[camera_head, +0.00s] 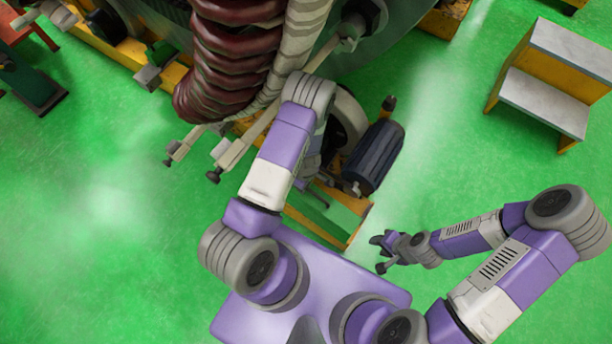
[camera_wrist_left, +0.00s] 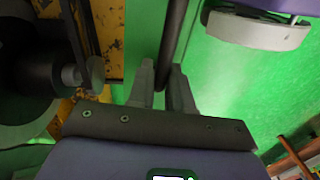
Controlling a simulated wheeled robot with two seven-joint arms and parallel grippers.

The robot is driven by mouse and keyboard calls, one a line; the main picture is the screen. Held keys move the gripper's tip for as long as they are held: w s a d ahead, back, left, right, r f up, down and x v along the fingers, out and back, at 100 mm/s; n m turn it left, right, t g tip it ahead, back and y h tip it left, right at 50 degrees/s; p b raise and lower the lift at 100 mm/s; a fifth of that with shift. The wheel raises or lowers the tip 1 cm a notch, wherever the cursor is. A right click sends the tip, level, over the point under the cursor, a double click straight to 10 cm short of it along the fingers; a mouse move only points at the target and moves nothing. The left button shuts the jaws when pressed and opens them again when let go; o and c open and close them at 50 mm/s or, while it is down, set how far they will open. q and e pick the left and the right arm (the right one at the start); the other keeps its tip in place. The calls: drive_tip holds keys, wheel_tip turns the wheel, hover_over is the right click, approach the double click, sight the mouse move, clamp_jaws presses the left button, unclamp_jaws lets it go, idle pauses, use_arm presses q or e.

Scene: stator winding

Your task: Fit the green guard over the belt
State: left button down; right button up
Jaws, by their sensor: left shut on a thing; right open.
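My left gripper (camera_wrist_left: 161,88) is shut on a dark bar (camera_wrist_left: 172,40) that runs up between its two fingers in the left wrist view. A flat green surface (camera_wrist_left: 145,32) lies left of the bar; I cannot tell whether it is the guard or floor. In the head view, my left forearm hides this gripper beside the dark ribbed motor (camera_head: 374,157). A green patch (camera_head: 335,208) shows inside the yellow frame below the motor; I cannot tell if it is the guard. No belt is clearly visible. My right gripper (camera_head: 379,254) is open and empty over the floor.
A large machine with thick dark red coils (camera_head: 235,65) stands at the top. A dark round part (camera_wrist_left: 35,70) and a yellow frame (camera_wrist_left: 108,30) are left of my left gripper. A yellow step stand (camera_head: 555,80) is at the upper right.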

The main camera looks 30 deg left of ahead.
use_arm(q)
drive_tip(key=shift+a+f+n, duration=0.4)
drive_tip(key=shift+w+a+f+b, duration=0.1)
drive_tip(key=shift+f+b, duration=0.3)
drive_tip(key=shift+f, duration=0.25)
wheel_tip(320, 180, down, 6)
drive_tip(key=w+b, duration=0.3)
drive_tip(key=b, duration=0.2)
drive_tip(key=w+d+b, duration=0.1)
drive_tip(key=w+b, duration=0.3)
drive_tip(key=w, duration=0.8)
drive_tip(key=shift+w+b, duration=0.2)
drive_tip(key=shift+b, duration=0.1)
drive_tip(key=shift+d, duration=0.1)
drive_tip(key=shift+f, duration=1.25)
drive_tip(key=c, duration=1)
unclamp_jaws()
drive_tip(key=shift+o, duration=0.2)
